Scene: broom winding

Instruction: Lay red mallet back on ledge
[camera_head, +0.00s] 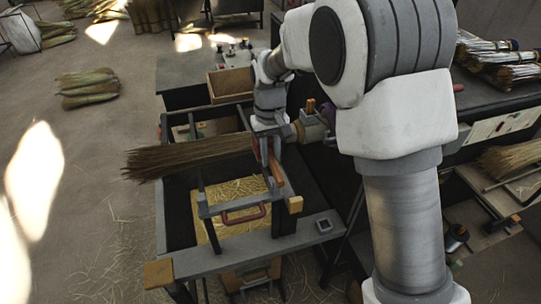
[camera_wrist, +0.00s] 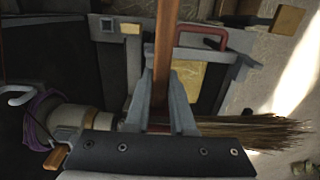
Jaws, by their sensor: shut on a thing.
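The mallet's brown wooden handle (camera_wrist: 164,45) stands between the two grey fingers of my gripper (camera_wrist: 165,105) in the wrist view. In the head view my gripper (camera_head: 268,150) is beside the broom, with the mallet handle (camera_head: 277,173) slanting down from it. A bit of red shows at the fingers; the mallet's head is mostly hidden. The grey front ledge (camera_head: 250,248) has a small square socket near its right end. My gripper is up and back from it, apart from it. The ledge also shows at the top left of the wrist view (camera_wrist: 116,27).
A straw broom (camera_head: 190,157) sticks out left from the winding spindle (camera_head: 311,130), close to my gripper. A red curved handle (camera_head: 243,215) lies between gripper and ledge. A straw-filled bin (camera_head: 215,232) is below. A wooden tray (camera_head: 231,84) stands behind.

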